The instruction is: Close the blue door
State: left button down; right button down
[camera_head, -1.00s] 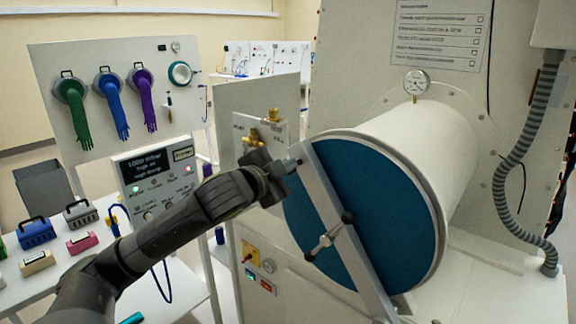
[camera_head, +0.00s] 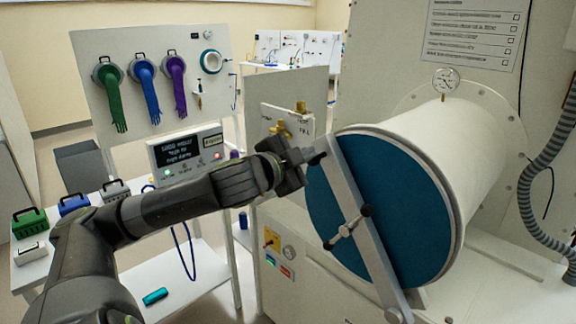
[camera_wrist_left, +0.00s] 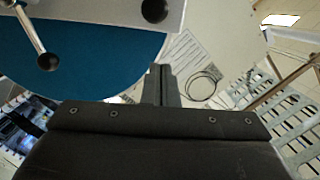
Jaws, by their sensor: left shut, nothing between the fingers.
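The blue door (camera_head: 336,201) is a round disc at the near end of a white cylindrical chamber (camera_head: 452,150). It looks flush against the chamber's rim. A grey bar (camera_head: 357,215) crosses it diagonally, with a black-knobbed handle (camera_head: 347,227) at its middle. My left gripper (camera_head: 316,155) is shut and empty at the bar's upper end, by the door's upper left edge; I cannot tell if it touches. In the left wrist view the blue door (camera_wrist_left: 80,62) fills the upper left, with the shut fingers (camera_wrist_left: 160,84) beside its edge. My right gripper is not in view.
A valve panel (camera_head: 286,125) with brass fittings stands just behind my left gripper. A glove board (camera_head: 150,85) and a display box (camera_head: 187,150) are at the left. Boxes with handles, one green (camera_head: 29,222), sit on a white table.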

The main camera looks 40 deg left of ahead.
pick_arm(q)
jog(key=s+d+p, duration=0.1)
jog(key=s+p, duration=0.3)
jog(key=s, duration=0.2)
jog(key=shift+r, duration=0.45)
jog(key=shift+s, duration=0.1)
